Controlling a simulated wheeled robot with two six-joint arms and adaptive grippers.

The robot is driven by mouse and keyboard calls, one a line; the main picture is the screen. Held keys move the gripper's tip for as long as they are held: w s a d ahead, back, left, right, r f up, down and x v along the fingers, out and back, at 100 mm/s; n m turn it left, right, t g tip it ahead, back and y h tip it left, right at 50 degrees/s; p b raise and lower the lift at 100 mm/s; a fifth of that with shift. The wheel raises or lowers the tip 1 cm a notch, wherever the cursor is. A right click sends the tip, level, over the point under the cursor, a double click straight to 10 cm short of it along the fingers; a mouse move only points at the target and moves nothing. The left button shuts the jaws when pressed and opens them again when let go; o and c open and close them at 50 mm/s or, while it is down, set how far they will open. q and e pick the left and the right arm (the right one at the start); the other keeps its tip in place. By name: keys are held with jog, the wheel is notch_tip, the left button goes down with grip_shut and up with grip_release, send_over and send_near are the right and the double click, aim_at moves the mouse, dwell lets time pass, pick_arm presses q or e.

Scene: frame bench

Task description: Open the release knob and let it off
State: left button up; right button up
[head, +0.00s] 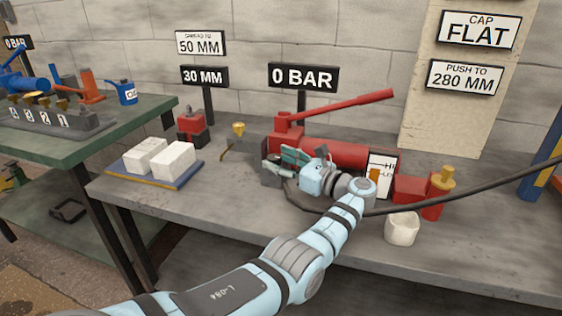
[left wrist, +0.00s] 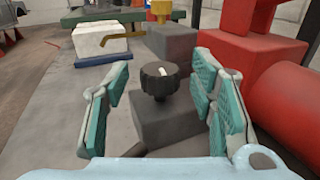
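The release knob (left wrist: 158,78) is black and lobed, with a white mark on top. It sits upright on a dark grey block (left wrist: 165,122) of the red pump. My left gripper (left wrist: 160,84) is open, its teal-padded fingers to either side of the knob, with visible gaps. In the head view my left gripper (head: 283,162) is at the left end of the red pump (head: 345,153) and hides the knob there. The pump's red lever (head: 345,107) slopes up to the right. A sign (head: 302,77) behind it reads 0 BAR. My right gripper is not in view.
White blocks (head: 172,160) lie on a blue tray to the left. A brass-topped stand (head: 237,130) and a red-and-black jack (head: 191,128) stand behind. A black hose (head: 450,197) runs right, past a white cup (head: 402,229). The bench front is mostly clear.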

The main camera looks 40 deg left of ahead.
pick_arm(q)
notch_tip(320, 180, up, 10)
dwell(0.4)
dwell(0.3)
